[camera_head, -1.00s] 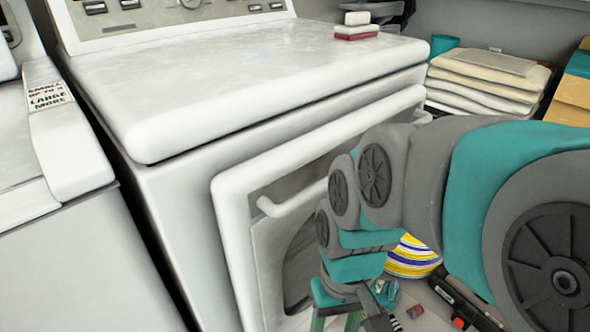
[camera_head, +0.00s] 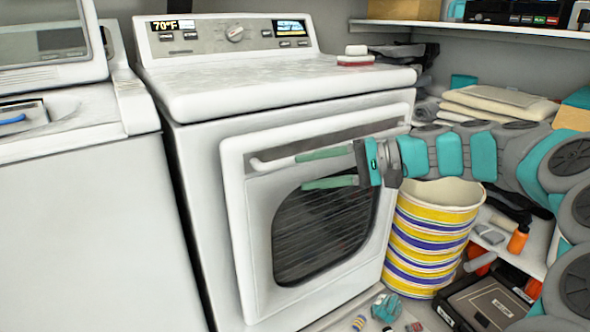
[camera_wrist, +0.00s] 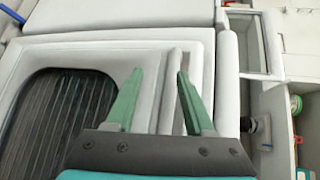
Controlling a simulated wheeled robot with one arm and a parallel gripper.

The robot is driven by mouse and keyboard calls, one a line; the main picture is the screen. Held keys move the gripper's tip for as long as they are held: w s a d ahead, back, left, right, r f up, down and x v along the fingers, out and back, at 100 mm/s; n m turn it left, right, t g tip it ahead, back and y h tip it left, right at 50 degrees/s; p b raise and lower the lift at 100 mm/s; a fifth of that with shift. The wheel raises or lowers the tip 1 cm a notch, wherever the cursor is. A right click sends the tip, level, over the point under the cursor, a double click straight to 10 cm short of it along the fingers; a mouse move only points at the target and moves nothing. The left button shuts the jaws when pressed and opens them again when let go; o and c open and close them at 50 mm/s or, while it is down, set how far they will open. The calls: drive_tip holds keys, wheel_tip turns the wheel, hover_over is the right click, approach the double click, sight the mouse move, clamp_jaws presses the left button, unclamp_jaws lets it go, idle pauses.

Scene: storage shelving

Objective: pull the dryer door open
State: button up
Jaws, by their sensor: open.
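The white dryer (camera_head: 195,195) stands in the middle of the head view. Its front door (camera_head: 256,215) has a white raised frame and a dark ribbed window (camera_head: 325,225). The door looks shut or nearly so; I cannot tell if there is a gap. A white bar handle (camera_head: 275,163) runs across its upper part. My gripper (camera_head: 301,171) is open, with its two green fingers at the handle, one above and one below. The wrist view also shows the open fingers (camera_wrist: 160,73) pointing at the door, beside its window (camera_wrist: 65,110). I cannot tell whether they touch the handle.
A washer (camera_head: 85,210) stands close on the left. A striped bin (camera_head: 430,235) stands at the dryer's right, below my arm. A black case (camera_head: 490,300) and small items lie on the floor at lower right. Folded towels (camera_head: 500,100) lie on the shelf behind.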

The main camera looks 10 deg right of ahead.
drive_tip(key=w+d+r+t, duration=0.1)
drive_tip(key=d+r+t, duration=0.1)
drive_tip(key=d, duration=0.2)
drive_tip(key=shift+m+y, duration=0.3)
drive_tip(key=shift+m, duration=0.1)
drive_tip(key=shift+f+x, duration=0.15)
drive_tip(key=shift+x, duration=1.75)
drive_tip(key=shift+f+x, duration=0.15)
drive_tip(key=shift+x, duration=1.7)
drive_tip(key=shift+w+d, duration=0.1)
drive_tip(key=shift+d, duration=0.05)
drive_tip(key=shift+c, duration=0.3)
clamp_jaws()
